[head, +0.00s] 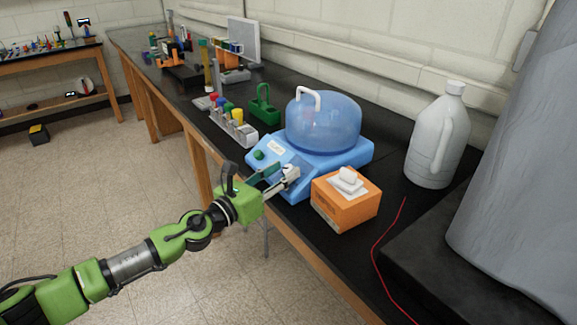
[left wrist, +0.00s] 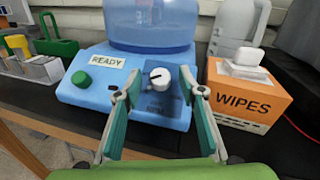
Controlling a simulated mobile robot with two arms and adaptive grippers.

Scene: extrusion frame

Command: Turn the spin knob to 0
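A blue centrifuge (head: 352,154) with a clear domed lid (head: 322,125) stands on the black bench. In the left wrist view its sloped front bears a green button (left wrist: 82,79), a "READY" label (left wrist: 109,61) and the white spin knob (left wrist: 160,78). The knob's dark pointer mark points to the left; the scale around it is too small to read. My left gripper (head: 284,176) is at the front panel. In the left wrist view its open fingers stand on either side of the knob, with visible gaps. My right gripper is not in view.
An orange wipes box (head: 345,205) sits close to the right of the centrifuge. A white jug (head: 436,140) stands farther right, near a red cable (head: 378,250). A tube rack (head: 234,126) and a green holder (head: 264,107) are to the left. The floor before the bench is clear.

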